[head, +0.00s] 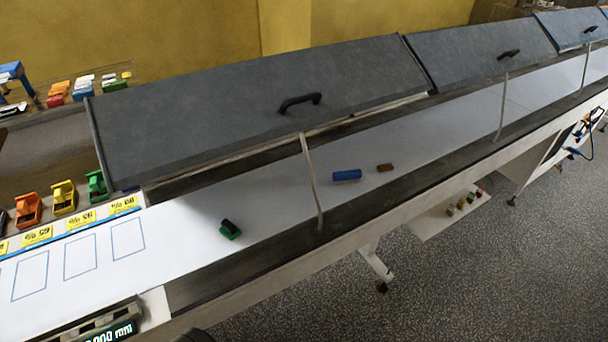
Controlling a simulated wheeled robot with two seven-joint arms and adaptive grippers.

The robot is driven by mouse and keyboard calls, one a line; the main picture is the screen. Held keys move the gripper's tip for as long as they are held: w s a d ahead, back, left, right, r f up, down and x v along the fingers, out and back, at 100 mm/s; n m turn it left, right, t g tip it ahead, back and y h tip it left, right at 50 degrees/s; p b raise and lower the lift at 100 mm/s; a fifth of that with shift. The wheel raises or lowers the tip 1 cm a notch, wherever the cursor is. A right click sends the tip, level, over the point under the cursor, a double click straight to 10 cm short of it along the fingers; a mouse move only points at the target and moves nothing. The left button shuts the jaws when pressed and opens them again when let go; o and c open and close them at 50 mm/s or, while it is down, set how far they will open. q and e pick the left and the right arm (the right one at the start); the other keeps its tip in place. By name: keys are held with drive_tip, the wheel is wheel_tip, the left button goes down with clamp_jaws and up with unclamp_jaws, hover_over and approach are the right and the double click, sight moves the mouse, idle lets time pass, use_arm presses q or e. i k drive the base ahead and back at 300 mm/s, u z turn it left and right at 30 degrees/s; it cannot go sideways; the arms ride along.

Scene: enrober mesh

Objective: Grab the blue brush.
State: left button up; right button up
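A small blue block-shaped thing (347,176), which looks like the blue brush, lies on the white belt (270,205) under the raised grey covers, just right of a thin upright strut. It is too small to make out bristles. Neither of my grippers can be made out in the head view. A dark rounded shape cut off by the bottom edge cannot be identified.
A green brush with a dark top (230,231) lies nearer on the belt, and a small brown block (385,168) lies right of the blue one. Thin struts (312,180) stand along the belt edge. Orange (28,210), yellow and green holders line the left.

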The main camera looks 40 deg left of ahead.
sight(348, 177)
drive_tip(key=u, duration=1.1)
